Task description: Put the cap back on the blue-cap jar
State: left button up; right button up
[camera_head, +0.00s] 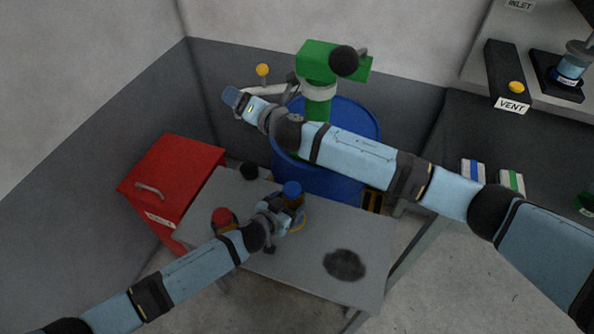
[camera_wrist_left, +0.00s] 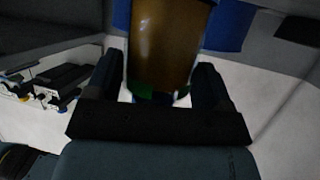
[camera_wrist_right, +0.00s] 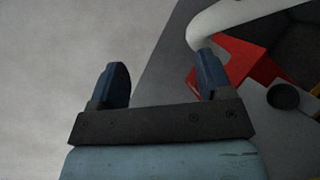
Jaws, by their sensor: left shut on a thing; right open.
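The blue cap (camera_head: 292,188) shows at the top of the blue-cap jar above the grey table; I cannot tell whether it is fully seated. My left gripper (camera_head: 288,206) is shut around the jar and hides much of it from the head. In the left wrist view the amber jar body (camera_wrist_left: 162,45) stands between the two fingers. My right gripper (camera_head: 232,96) is raised beyond the table, near the white pipe and the blue drum. In the right wrist view its fingers (camera_wrist_right: 160,82) are apart with nothing between them.
A red-capped jar (camera_head: 224,217) stands left of my left gripper, and a black-capped one (camera_head: 249,170) behind. The table (camera_head: 310,277) has a dark round patch (camera_head: 344,265) at right. A red cabinet (camera_head: 172,178), blue drum (camera_head: 352,118) and green pump (camera_head: 316,60) surround it.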

jog(key=s+a+f+n+g+y, duration=0.1)
jog(key=s+a+n+g, duration=0.1)
jog(key=s+n+g, duration=0.75)
jog(key=s+a+f+n+g+y, duration=0.1)
jog(key=s+a+f+n+g, duration=0.2)
jog(key=n, duration=1.1)
jog(key=d+f+n+h, duration=0.3)
jog(key=d+h, duration=0.1)
jog(key=d, duration=0.1)
jog(key=d+f+n+h, duration=0.2)
jog(key=d+h, duration=0.3)
jog(key=d, duration=0.1)
jog(key=d+f+n+h, duration=0.3)
jog(key=d+h, duration=0.1)
jog(key=d, duration=0.1)
jog(key=shift+w+d+f+n+h, duration=0.25)
jog(key=shift+w+f+n+h, duration=0.05)
jog(key=shift+w+n, duration=0.1)
jog(key=shift+w+d, duration=0.1)
jog(key=shift+d, duration=0.25)
